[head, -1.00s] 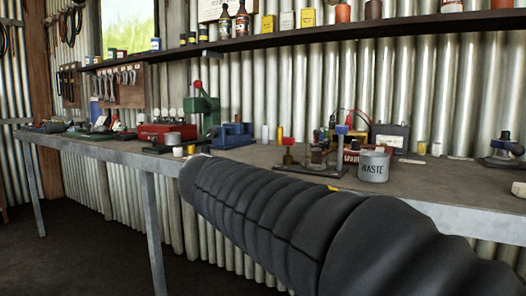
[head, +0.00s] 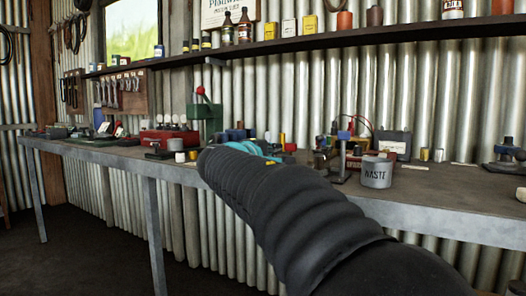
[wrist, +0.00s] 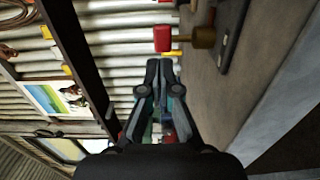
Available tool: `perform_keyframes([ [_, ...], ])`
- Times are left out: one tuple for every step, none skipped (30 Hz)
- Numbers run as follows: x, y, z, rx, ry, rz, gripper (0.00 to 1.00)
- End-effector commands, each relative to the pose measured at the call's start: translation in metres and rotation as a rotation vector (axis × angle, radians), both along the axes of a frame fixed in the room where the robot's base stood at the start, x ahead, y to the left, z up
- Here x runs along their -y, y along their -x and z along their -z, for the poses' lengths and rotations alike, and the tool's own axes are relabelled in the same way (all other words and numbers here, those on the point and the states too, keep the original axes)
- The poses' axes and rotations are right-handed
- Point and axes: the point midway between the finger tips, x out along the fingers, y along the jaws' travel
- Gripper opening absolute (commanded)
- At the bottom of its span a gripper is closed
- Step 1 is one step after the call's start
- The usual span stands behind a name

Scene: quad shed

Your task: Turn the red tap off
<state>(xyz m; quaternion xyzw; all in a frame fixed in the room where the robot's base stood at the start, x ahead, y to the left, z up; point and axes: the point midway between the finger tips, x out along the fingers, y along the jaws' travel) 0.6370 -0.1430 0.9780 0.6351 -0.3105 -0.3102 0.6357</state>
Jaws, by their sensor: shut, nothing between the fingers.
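The red tap handle (wrist: 163,38) shows in the wrist view just beyond my fingertips, joined to a brass-coloured body (wrist: 200,38) on a dark board. In the head view a small red part of it (head: 290,147) shows past my arm, and the rest is hidden. My gripper (wrist: 158,66) is shut and empty, its tips close to the red handle. A small gap seems to lie between them. In the head view only a teal bit of my gripper (head: 262,151) shows behind my black arm.
A blue-topped tap (head: 344,135) and a grey waste tin (head: 376,172) stand to the right on the workbench (head: 440,190). A red box (head: 168,137) and a green press (head: 205,115) stand left. A long shelf (head: 400,37) runs above. Open floor lies in front.

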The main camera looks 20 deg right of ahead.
Motion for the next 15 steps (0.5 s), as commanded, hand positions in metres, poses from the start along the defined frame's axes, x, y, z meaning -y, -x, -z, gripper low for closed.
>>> perform_keyframes([
  [0.009,-0.005,0.000,-0.001,0.000,0.003,0.00],
  [0.012,-0.008,-0.001,-0.001,0.000,0.003,0.00],
  [0.016,-0.012,-0.001,-0.001,0.000,0.002,0.00],
  [0.020,-0.014,-0.001,-0.001,0.000,0.002,0.00],
  [0.023,-0.017,-0.001,-0.001,0.000,0.002,0.00],
  [0.026,-0.019,0.000,-0.001,0.000,0.002,0.00],
  [0.028,-0.021,0.000,-0.001,0.000,0.001,0.00],
  [0.030,-0.023,0.000,-0.001,0.000,0.001,0.00],
  [0.032,-0.024,0.000,-0.001,0.000,0.000,0.00],
  [0.033,-0.025,0.000,-0.001,-0.001,0.000,0.00],
  [0.034,-0.026,0.000,-0.001,-0.001,0.000,0.00],
  [0.035,-0.027,0.000,0.000,0.000,0.000,0.00],
  [0.035,-0.027,0.000,0.000,0.000,0.000,0.00],
  [0.036,-0.027,0.000,0.000,0.000,-0.001,0.00],
  [0.036,-0.027,0.000,0.000,0.000,-0.001,0.00],
])
